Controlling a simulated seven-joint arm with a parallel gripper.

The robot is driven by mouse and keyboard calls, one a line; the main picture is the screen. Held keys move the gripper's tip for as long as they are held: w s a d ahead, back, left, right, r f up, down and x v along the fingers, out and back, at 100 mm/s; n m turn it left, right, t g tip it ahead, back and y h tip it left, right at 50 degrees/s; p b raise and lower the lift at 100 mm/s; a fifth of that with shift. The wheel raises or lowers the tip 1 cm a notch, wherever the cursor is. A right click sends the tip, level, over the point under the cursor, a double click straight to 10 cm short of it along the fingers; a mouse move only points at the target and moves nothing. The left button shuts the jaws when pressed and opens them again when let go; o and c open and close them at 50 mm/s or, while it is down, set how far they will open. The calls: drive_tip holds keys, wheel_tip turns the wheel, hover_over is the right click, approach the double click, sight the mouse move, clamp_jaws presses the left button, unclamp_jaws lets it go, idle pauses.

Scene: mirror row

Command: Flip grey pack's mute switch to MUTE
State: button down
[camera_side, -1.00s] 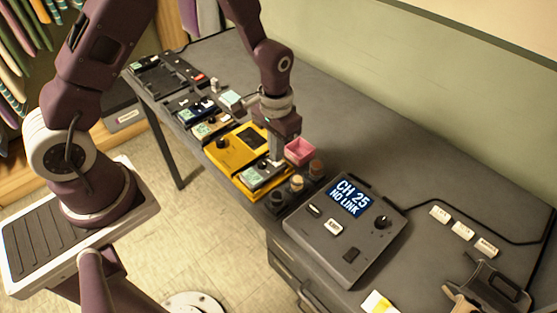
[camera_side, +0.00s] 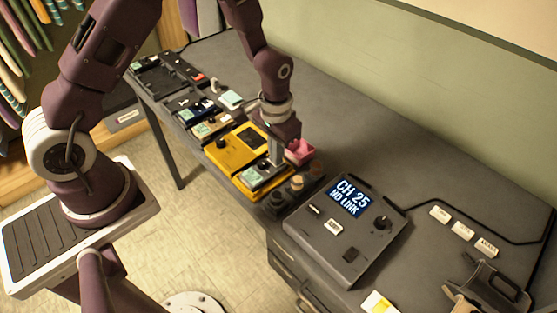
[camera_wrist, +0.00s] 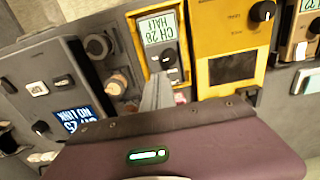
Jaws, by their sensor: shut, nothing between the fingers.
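My gripper (camera_side: 276,158) is shut and empty, pointing down over the pack's right end. In the wrist view the gripper's fingers (camera_wrist: 157,92) reach towards these controls; contact cannot be told.
A grey base unit (camera_side: 342,228) reading "CH 25 NO LINK" stands to the right. More packs (camera_side: 205,122) line the desk to the left.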

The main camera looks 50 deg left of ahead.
drive_tip(key=shift+f, duration=0.15)
drive_tip(key=shift+r, duration=3.5)
drive_tip(key=shift+r, duration=0.1)
wheel_tip(320, 180, up, 7)
drive_tip(key=t, duration=0.1)
hover_over(271, 168)
drive_tip(key=s+r+t, duration=0.2)
drive_tip(key=s+r, duration=0.4)
drive_tip(key=r, duration=0.3)
drive_tip(key=s+a+r+t, duration=0.1)
drive_tip(key=s+r, duration=0.4)
drive_tip(key=s, duration=0.8)
drive_tip(key=shift+s+t, duration=0.25)
drive_tip(key=shift+t, duration=0.55)
